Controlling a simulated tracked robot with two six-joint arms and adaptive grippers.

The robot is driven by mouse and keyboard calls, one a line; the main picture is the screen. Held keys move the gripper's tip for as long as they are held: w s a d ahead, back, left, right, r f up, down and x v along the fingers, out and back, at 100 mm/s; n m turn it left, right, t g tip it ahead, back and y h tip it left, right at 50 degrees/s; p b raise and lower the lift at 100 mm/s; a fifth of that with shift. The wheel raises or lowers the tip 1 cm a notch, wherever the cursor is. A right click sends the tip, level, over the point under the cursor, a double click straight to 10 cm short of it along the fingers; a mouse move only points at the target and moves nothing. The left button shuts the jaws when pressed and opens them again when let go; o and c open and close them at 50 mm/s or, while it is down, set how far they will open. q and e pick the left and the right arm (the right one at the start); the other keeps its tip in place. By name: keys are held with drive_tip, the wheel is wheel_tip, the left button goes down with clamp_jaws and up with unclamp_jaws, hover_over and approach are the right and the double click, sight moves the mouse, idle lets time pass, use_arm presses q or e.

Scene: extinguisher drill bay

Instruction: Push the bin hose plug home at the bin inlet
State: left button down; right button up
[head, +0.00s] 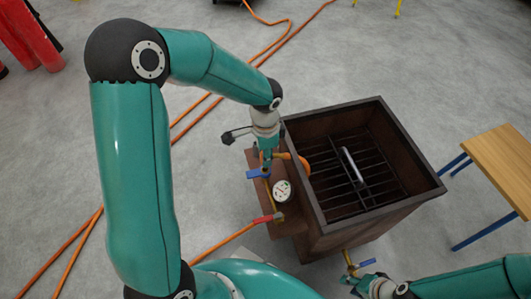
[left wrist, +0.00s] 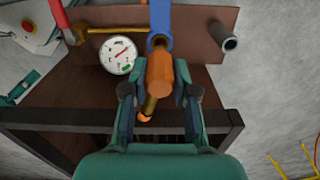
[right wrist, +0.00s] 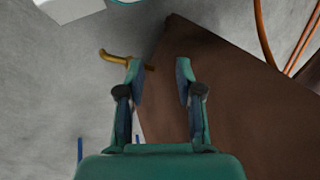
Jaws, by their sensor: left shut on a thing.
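The bin (head: 322,228) is an open dark-brown box with a grate inside. On its side shelf (head: 254,163) is the brass inlet pipe, which shows in the left wrist view (left wrist: 104,30). The red hose plug (head: 264,219), on an orange hose, meets the pipe's near end; I cannot tell how deep it sits. My left gripper (head: 270,158) is shut on an orange piece (left wrist: 160,76) beyond the blue lever (head: 258,174). My right gripper (right wrist: 160,75) is open and empty; in the head view it is low, in front of the bin.
A round gauge (head: 282,191) sits between plug and lever. A grey pipe stub (left wrist: 230,38) stands on the shelf. A yellow hook (right wrist: 122,58) is close by my right gripper. A wooden bench (head: 500,160) is at right. Orange hoses (head: 190,125) cross the floor.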

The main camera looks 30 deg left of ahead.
use_arm(q)
drive_tip(key=shift+f, duration=0.2)
drive_tip(key=shift+f+b, duration=0.95)
drive_tip(key=shift+f, duration=0.05)
drive_tip(key=shift+f+b, duration=0.65)
drive_tip(key=shift+f, duration=0.2)
idle(0.8)
drive_tip(key=c, duration=0.8)
unclamp_jaws()
